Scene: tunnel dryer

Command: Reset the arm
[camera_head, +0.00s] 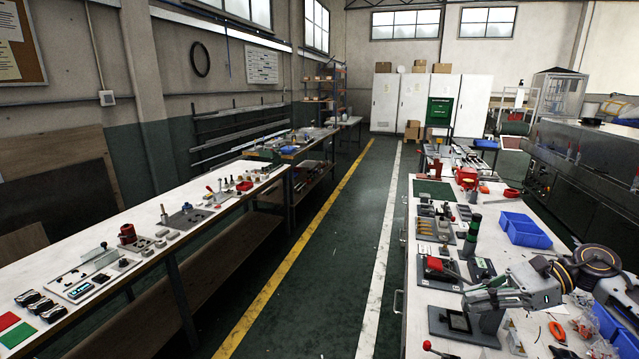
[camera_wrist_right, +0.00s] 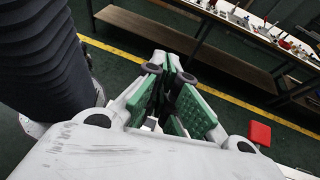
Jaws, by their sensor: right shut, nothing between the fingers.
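My right gripper (camera_head: 478,298) reaches in from the right over the right-hand workbench. In the head view its green-padded fingers hang above the bench near a dark square fixture (camera_head: 458,322). In the right wrist view the fingers (camera_wrist_right: 168,68) are together with nothing held between them. My right arm's dark, ribbed link fills the left of that view. My left gripper and arm are not in view.
The right bench (camera_head: 420,345) carries fixtures, a dark stack light (camera_head: 472,232), blue bins (camera_head: 524,230) and orange-handled tools. A red block (camera_wrist_right: 260,133) shows near the gripper in the wrist view. The left bench (camera_head: 150,215) stands across an open green aisle (camera_head: 320,260).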

